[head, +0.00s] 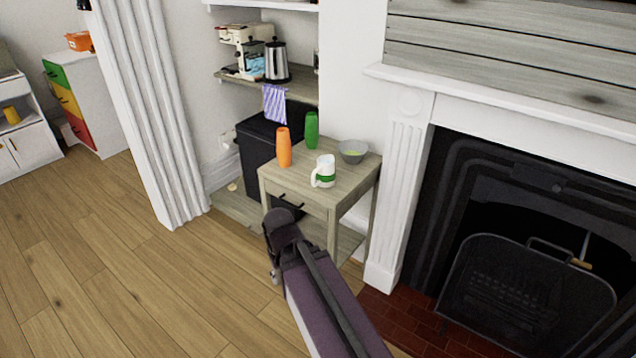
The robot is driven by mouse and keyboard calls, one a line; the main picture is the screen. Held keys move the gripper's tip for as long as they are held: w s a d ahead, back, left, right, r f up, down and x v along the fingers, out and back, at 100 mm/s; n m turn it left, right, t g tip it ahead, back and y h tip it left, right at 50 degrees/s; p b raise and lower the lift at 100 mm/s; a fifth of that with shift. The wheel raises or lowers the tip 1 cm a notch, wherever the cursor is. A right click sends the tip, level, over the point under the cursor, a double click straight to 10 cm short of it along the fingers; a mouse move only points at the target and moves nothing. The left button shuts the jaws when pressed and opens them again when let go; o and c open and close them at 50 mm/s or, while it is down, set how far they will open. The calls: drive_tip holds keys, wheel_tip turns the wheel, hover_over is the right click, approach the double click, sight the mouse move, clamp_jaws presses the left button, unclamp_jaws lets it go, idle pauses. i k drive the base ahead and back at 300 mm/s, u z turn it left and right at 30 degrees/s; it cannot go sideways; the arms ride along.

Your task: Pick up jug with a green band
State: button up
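A white jug with a green band (325,166) stands upright on a small wooden side table (350,187). Its handle points to the left and front. My arm reaches up from the bottom of the head view, and its end, my gripper (275,262), is in front of the table, below the tabletop and left of the jug. It is apart from the jug. The fingers are dark and mostly hidden, so their opening does not show.
On the same table stand an orange bottle (284,148), a green bottle (312,130) and a grey bowl (353,151). A dark bin (256,150) is behind the table. A fireplace with a screen (525,295) is at the right. The wooden floor (120,260) at left is clear.

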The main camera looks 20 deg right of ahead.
sight(325, 172)
drive_tip(key=u, duration=0.15)
drive_tip(key=k, duration=0.55)
drive_tip(key=z, duration=0.85)
drive_tip(key=i, duration=1)
drive_tip(key=z, duration=0.05)
